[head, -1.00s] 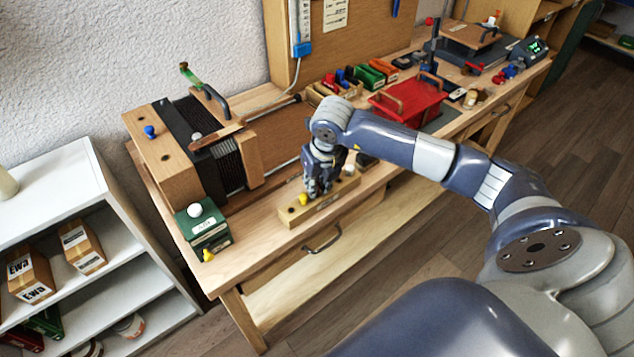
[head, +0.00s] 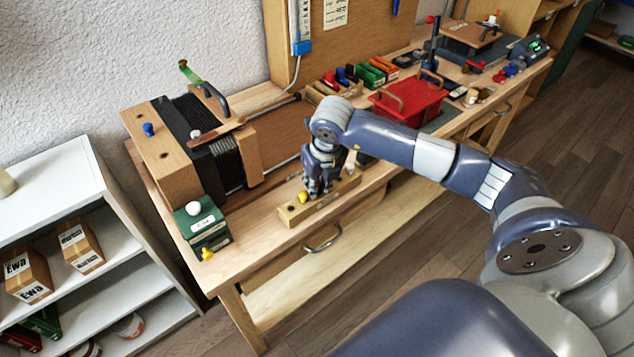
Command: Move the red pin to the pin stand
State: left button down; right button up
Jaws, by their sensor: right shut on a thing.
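The pin stand (head: 292,216) is a long pale wooden block near the front edge of the bench. A yellow pin (head: 303,197) stands in it towards its left end. My right gripper (head: 319,191) points down over the middle of the stand, its fingertips close to the top. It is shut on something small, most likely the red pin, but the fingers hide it. I cannot tell whether the held thing sits in a hole or just above one. My left gripper is not in view.
A wooden-and-black mechanism (head: 205,145) with a blue pin (head: 149,130) stands at the left. A green box (head: 204,229) with a white knob and a yellow pin (head: 207,253) is at the front left corner. A red tray (head: 408,106) lies behind my right arm.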

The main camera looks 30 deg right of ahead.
jog(key=o, duration=0.9)
jog(key=shift+c, duration=0.2)
jog(key=shift+o, duration=1.2)
jog(key=shift+r, duration=0.15)
jog(key=shift+r+p, duration=2.2)
jog(key=shift+r, duration=1.45)
